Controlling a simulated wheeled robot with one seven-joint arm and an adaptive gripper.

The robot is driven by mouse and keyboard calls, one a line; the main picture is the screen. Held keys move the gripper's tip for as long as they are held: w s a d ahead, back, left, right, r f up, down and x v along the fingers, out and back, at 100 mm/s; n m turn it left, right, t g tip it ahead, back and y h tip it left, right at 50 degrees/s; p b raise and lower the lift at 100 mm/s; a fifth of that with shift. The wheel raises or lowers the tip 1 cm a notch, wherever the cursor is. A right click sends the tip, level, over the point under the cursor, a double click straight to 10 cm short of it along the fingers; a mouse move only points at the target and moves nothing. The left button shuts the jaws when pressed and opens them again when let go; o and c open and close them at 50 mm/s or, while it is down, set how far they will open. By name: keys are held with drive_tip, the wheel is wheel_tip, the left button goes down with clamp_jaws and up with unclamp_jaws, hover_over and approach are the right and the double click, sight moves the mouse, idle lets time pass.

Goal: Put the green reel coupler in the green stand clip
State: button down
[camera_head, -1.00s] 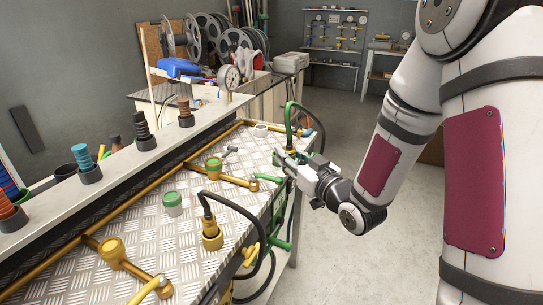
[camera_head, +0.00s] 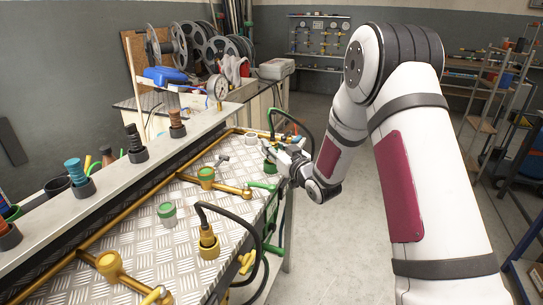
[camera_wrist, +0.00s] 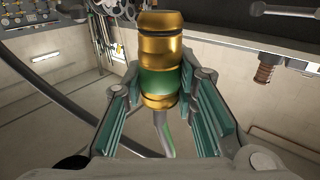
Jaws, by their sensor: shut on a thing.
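The green reel coupler (camera_wrist: 160,80) is a brass cylinder with a green band, in the middle of the wrist view. My gripper (camera_wrist: 160,88) is shut on it, with the teal-padded fingers on either side. A hose runs down from its lower end. In the head view my gripper (camera_head: 283,160) is at the far right edge of the bench, and the coupler is hard to make out there. A green fitting (camera_head: 269,166) is just left of my gripper. I cannot tell which green part is the stand clip.
The tread-plate bench (camera_head: 150,240) carries brass pipes and a green-capped fitting (camera_head: 167,214). A brass coupler (camera_head: 208,242) on a black hose stands near its right edge. Several hose ends stand along the ledge (camera_head: 105,180). The floor (camera_head: 330,250) right of the bench is clear.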

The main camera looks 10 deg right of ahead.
drive_tip(key=shift+w+a+f, duration=0.1)
drive_tip(key=shift+w+f, duration=0.15)
drive_tip(key=shift+w, duration=0.55)
drive_tip(key=shift+f, duration=1.55)
drive_tip(key=shift+f, duration=0.15)
drive_tip(key=c, duration=1.3)
unclamp_jaws()
